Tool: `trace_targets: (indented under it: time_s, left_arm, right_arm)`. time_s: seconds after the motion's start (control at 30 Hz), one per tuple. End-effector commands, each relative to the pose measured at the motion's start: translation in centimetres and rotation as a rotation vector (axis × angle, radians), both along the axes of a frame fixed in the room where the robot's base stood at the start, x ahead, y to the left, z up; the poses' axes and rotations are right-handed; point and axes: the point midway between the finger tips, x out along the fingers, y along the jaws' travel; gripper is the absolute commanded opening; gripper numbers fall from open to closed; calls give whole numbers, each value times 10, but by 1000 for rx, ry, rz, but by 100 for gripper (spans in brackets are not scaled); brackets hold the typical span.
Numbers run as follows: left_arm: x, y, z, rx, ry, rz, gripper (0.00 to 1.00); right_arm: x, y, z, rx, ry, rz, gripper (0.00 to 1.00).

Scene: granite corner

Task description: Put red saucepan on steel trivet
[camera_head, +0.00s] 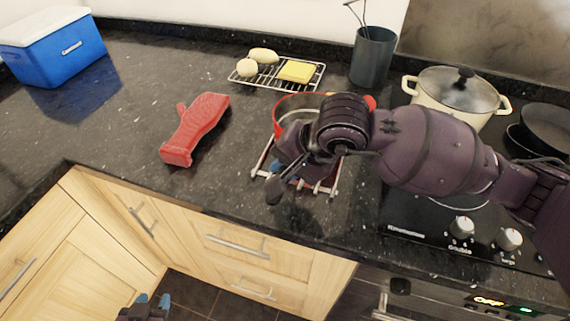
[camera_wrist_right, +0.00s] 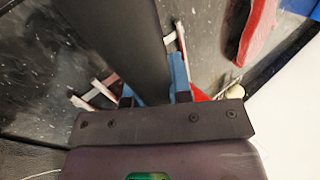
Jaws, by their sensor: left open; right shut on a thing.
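The red saucepan (camera_head: 283,108) is mostly hidden behind my right arm; its red rim shows over the steel trivet (camera_head: 262,160). I cannot tell whether the pan touches the trivet. My right gripper (camera_head: 279,166) is shut on the pan's dark handle, which also shows in the right wrist view (camera_wrist_right: 130,40) between the blue fingertips (camera_wrist_right: 180,78). The trivet's bars show beneath it there (camera_wrist_right: 100,86). My left gripper (camera_head: 150,302) is open and empty, low in front of the cabinets.
A red oven mitt (camera_head: 197,127) lies left of the trivet. A wire rack (camera_head: 268,84) with food and a grey utensil pot (camera_head: 372,58) stand behind. A cream lidded pot (camera_head: 455,97) and a dark pan (camera_head: 545,125) are on the hob. A blue cooler (camera_head: 52,45) stands far left.

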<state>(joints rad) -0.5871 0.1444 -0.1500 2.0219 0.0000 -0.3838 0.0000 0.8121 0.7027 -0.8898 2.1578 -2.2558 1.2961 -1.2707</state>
Motion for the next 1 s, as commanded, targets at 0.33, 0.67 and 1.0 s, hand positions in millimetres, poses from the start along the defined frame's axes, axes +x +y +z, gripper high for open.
trace_targets:
  time_s: [0.33,0.67,1.0]
  left_arm:
    - [0,0,-1,0,0,0,43]
    - [1,0,0,-1,-2,-1,43]
    - [2,0,3,0,-4,0,43]
  right_arm:
    - [0,0,-1,0,-1,-1,30]
    - [0,0,-1,0,-1,-1,45]
    - [-7,-15,27,0,-4,-1,45]
